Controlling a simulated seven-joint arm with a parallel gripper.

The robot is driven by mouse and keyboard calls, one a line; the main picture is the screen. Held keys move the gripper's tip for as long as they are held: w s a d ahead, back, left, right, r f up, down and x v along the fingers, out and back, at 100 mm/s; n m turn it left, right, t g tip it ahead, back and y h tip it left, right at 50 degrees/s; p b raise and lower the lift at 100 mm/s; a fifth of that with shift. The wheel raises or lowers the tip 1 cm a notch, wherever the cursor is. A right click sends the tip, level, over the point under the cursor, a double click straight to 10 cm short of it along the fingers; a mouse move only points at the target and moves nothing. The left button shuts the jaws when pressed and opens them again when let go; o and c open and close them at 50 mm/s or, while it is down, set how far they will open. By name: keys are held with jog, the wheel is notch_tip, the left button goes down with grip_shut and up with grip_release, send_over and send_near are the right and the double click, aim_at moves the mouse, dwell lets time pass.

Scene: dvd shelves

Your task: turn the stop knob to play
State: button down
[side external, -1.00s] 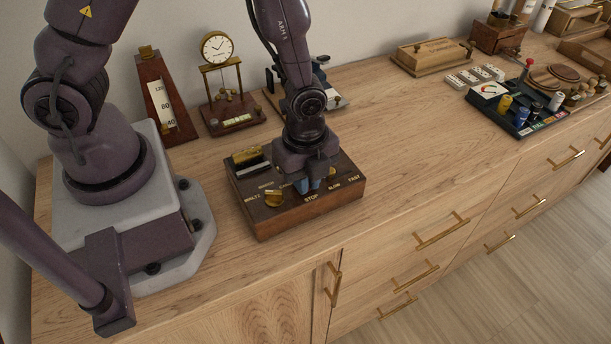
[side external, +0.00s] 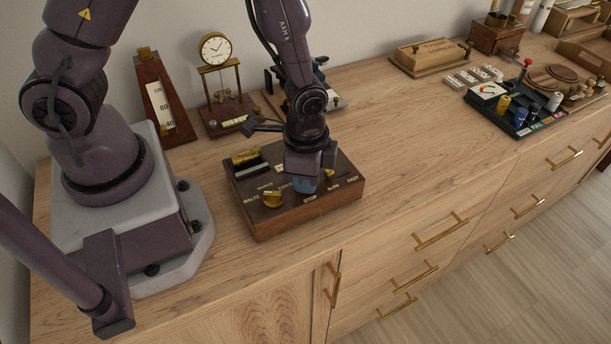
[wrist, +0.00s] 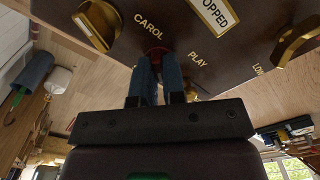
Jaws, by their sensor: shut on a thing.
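A dark wooden box (side external: 258,222) with gold lettering, including STOP, SLOW and FAST, stands on the counter below my gripper (side external: 307,186). A pale display plate (wrist: 216,14), partly cut off, reads "...OPPED". The exact angle of the held knob cannot be told.
A brass knob (side external: 273,198) on the box's left also shows in the wrist view (wrist: 97,24). Another brass knob (wrist: 294,39) lies to the right. A clock (side external: 216,50) and a metronome-like wedge (side external: 162,105) stand behind. The counter right of the box is clear.

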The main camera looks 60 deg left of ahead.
jog(key=n, duration=0.7)
jog(key=shift+w+a, duration=0.1)
jog(key=shift+a, duration=0.05)
jog(key=n, duration=0.6)
jog(key=shift+a, duration=0.1)
jog(key=shift+n, duration=0.4)
jog(key=c, duration=1.2)
grip_release()
jog(key=shift+r, duration=0.15)
notch_tip(320, 180, up, 13)
